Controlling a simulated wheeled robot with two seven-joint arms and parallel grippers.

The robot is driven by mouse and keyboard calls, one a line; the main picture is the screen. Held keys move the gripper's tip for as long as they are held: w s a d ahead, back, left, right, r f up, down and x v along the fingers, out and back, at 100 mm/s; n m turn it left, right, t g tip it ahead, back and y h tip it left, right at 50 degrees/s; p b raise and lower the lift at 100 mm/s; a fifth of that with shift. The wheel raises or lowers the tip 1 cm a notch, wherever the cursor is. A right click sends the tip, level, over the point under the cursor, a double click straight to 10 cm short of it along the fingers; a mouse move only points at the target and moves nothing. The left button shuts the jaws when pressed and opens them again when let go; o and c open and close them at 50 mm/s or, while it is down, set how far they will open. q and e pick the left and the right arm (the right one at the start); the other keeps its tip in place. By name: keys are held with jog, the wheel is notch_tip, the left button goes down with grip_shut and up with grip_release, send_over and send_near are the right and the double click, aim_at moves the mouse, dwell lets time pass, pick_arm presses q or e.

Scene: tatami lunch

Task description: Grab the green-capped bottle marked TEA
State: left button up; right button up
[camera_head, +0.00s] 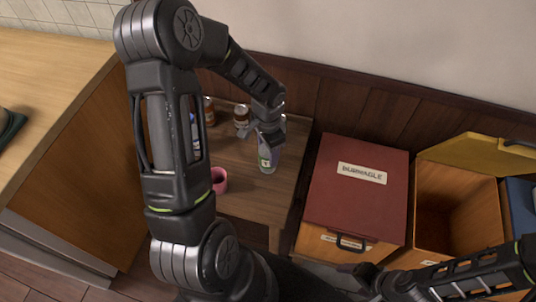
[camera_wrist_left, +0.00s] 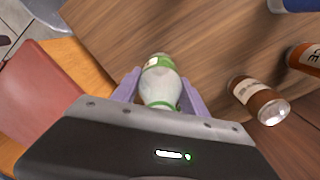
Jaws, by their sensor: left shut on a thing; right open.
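The bottle (camera_head: 267,157) stands in my left gripper above or on the wooden table, with a pale body and a green label visible in the head view. In the left wrist view the bottle (camera_wrist_left: 160,85) shows a whitish body with green bands between the two purple fingers. My left gripper (camera_head: 266,136) is shut on it; the gripper also shows in the left wrist view (camera_wrist_left: 159,92). The cap and the full label text are not readable. I cannot tell whether the bottle touches the table. My right gripper (camera_head: 372,280) is open at the lower right, away from the table.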

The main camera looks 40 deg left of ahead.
pick_arm(q)
jog(key=c, duration=0.6)
notch_tip(320, 180, up, 10)
dwell(0.4)
dwell(0.5)
